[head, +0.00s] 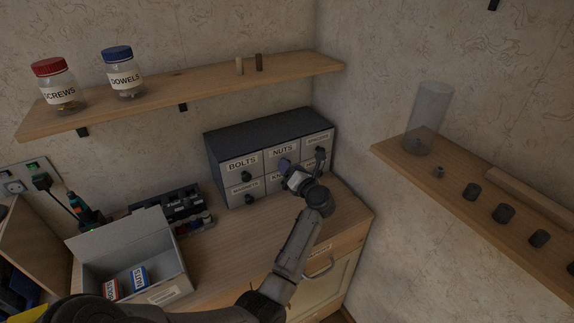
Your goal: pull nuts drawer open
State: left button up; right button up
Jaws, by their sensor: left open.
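The nuts drawer (283,152) is the middle drawer in the top row of a small dark drawer cabinet (262,129) on the worktop. Its front looks flush with the drawers beside it. Its label reads NUTS. My left gripper (303,166) is open in front of the cabinet, with one finger near the lower part of the nuts front and the other towards the drawer on its right. The gripper hides the nuts drawer's knob, and I cannot tell whether a finger touches it. My right gripper is out of view.
The bolts drawer (242,163) is to the left. An open grey box (188,272) with small boxes stands on the worktop (225,232) at the left front. A shelf (190,84) with jars hangs above the cabinet. Another shelf (455,180) is on the right wall.

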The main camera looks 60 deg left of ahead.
pick_arm(q)
jog(key=shift+a, duration=1.45)
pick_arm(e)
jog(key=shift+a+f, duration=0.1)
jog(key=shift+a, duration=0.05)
